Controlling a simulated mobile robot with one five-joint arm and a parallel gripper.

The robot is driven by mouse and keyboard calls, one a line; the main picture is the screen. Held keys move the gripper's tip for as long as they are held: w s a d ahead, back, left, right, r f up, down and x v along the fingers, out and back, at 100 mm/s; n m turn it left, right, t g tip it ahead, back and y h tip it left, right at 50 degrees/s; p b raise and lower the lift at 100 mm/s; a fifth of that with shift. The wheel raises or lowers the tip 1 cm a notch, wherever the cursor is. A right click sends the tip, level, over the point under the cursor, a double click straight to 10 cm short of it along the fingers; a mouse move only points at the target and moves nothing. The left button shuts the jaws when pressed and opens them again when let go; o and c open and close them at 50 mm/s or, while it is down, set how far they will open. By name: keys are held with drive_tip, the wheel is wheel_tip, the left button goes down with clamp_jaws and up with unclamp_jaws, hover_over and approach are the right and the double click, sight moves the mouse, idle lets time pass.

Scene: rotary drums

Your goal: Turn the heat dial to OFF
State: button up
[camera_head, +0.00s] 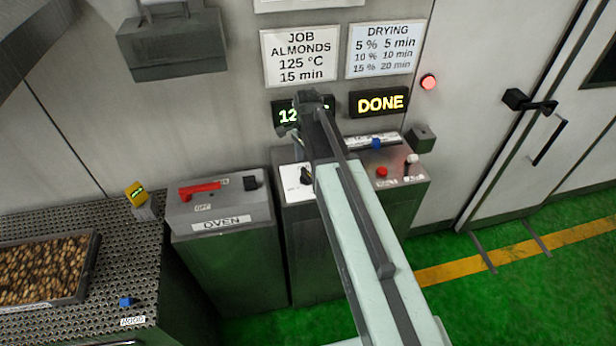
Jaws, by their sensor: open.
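The heat dial (306,176) is a small black knob on a white plate, on top of the grey console right of the oven box. My arm crosses the console from the lower right and covers the plate's right part. My gripper (298,142) is open, small and partly hidden by the arm's dark end. It is above and behind the dial in the picture; I see no contact. The dial's markings are too small to read.
A red button (382,172), a white-topped lever (411,160) and a blue slider (376,143) sit right of my arm. The oven box (222,208) has a red handle (199,189). A nut tray (88,268) lies left. A display reads DONE (380,102).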

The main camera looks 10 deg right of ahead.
sight(307, 172)
wheel_tip(307, 172, down, 4)
drive_tip(key=shift+b, duration=1.25)
drive_tip(key=shift+r, duration=0.15)
drive_tip(key=c, duration=1.1)
drive_tip(key=shift+d, duration=0.25)
drive_tip(key=shift+c, duration=1.4)
drive_tip(key=shift+a, duration=0.15)
